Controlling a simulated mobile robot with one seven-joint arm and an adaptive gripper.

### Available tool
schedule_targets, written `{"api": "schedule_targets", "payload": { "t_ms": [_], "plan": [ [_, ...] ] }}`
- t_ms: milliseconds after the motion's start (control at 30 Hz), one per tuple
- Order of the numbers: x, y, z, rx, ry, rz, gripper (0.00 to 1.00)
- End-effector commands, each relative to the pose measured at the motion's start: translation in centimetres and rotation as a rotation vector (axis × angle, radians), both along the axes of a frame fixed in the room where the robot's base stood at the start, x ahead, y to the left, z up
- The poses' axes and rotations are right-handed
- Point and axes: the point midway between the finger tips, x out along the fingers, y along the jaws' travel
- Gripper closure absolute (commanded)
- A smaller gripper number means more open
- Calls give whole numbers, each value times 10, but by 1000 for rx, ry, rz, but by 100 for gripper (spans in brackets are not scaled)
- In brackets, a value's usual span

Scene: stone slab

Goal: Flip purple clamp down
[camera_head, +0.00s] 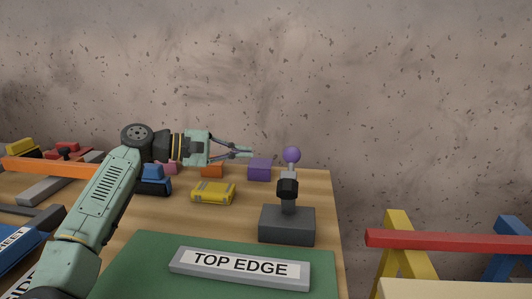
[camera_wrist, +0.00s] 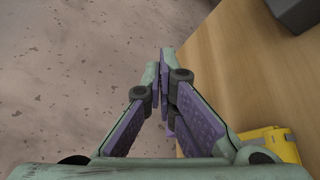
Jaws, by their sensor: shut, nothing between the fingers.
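The clamp has a dark grey block base (camera_head: 287,225) and an upright lever topped by a purple ball knob (camera_head: 292,155). It stands near the right end of the wooden table. My gripper (camera_head: 249,154) is shut and empty, pointing right, to the left of the knob in the head view and apart from it in the picture. In the wrist view the closed fingertips (camera_wrist: 165,60) lie over the table's edge. A dark grey block, probably the clamp base (camera_wrist: 295,12), shows at the top right there. The knob is not visible in the wrist view.
A purple block (camera_head: 260,170) sits below my fingertips in the head view. A yellow block (camera_head: 213,192), a blue block (camera_head: 154,182) and an orange block (camera_head: 212,170) are nearby. A "TOP EDGE" bar (camera_head: 240,267) lies on a green board (camera_head: 130,265) in front.

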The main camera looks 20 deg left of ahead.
Motion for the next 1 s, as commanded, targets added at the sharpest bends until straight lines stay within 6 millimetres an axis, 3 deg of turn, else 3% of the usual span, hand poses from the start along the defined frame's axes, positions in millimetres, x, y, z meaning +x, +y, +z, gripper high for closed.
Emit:
{"api": "schedule_targets", "payload": {
  "t_ms": [500,700,1000],
  "plan": [
    [58,-77,-19,1,2,-4,100],
    [33,-84,-5,4,-1,0,100],
    [23,-88,-2,-1,-1,0,100]
  ]
}}
